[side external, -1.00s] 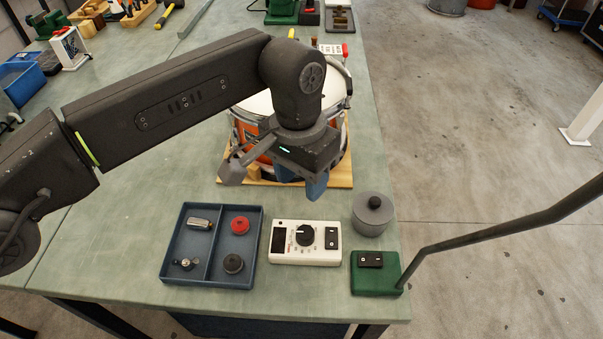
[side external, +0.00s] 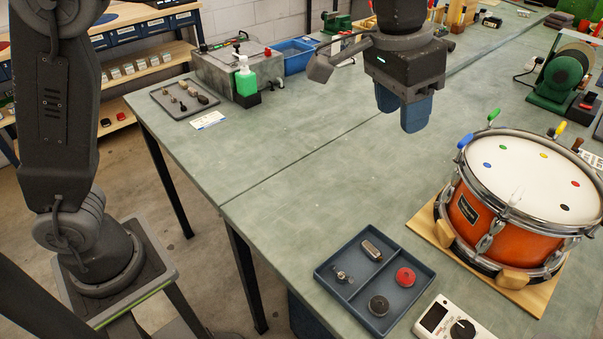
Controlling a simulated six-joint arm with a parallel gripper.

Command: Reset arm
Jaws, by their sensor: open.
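My gripper (side external: 403,112) hangs high above the bare bench, fingers pointing down. Its two blue fingers are apart, with nothing seen between them. It is to the left of and apart from the orange drum (side external: 474,217), which rests on a wooden board (side external: 518,297). The drum's white head (side external: 535,165) carries several coloured dots. Coloured handles stand at its rim, including a blue one (side external: 465,140), a green one (side external: 494,114) and a yellow one (side external: 560,129).
A divided blue tray (side external: 322,270) holds a red knob (side external: 405,277), a dark knob (side external: 378,305) and small metal parts. A white meter (side external: 436,318) is cut off below. The middle bench is clear.

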